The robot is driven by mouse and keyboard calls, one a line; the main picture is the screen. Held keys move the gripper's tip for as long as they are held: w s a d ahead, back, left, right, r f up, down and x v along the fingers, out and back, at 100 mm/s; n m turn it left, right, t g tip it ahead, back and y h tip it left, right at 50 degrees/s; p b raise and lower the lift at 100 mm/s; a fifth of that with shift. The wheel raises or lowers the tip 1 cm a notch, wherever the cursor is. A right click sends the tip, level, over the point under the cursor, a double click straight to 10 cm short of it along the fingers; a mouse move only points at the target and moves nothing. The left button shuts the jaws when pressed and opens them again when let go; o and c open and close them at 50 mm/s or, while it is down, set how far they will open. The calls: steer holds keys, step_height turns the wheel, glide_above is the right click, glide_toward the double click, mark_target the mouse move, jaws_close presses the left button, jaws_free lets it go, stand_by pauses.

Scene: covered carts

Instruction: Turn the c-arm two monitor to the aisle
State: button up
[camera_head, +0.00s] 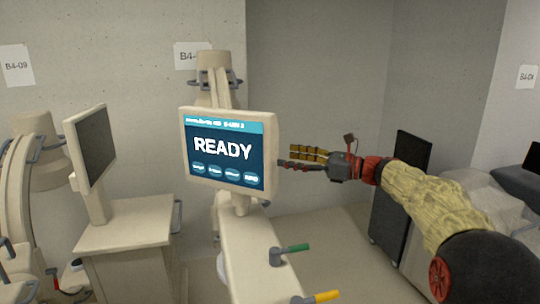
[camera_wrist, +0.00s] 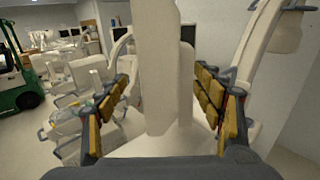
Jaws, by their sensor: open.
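The lit monitor (camera_head: 229,150) reads READY and stands on a beige cart in the middle of the head view. Its screen faces towards the head camera; the small header text is hard to read. My gripper (camera_head: 284,158) is open just right of the monitor's right edge, its fingers pointing left at it. In the wrist view a pale upright shape, apparently the monitor's edge (camera_wrist: 160,60), stands between the spread fingers of my gripper (camera_wrist: 163,82). I cannot tell whether either finger touches it.
A second monitor (camera_head: 91,146) with a dark screen stands on a cart at the left. Green (camera_head: 294,248) and yellow (camera_head: 320,297) handles stick out from the middle cart. A dark panel (camera_head: 413,155) and a covered cart stand at the right. A green vehicle (camera_wrist: 18,80) shows at the wrist view's left.

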mark_target(277, 154)
steer(key=p+x, duration=0.1)
steer(key=x, duration=0.6)
steer(key=shift+a, duration=0.1)
steer(key=shift+c, duration=0.5)
steer(key=shift+s, duration=0.1)
steer(key=c, duration=1.5)
steer(key=shift+c, duration=0.4)
steer(key=shift+w+d+r+p, duration=0.1)
steer(key=shift+w+d+p, duration=0.2)
steer(key=shift+p, duration=0.25)
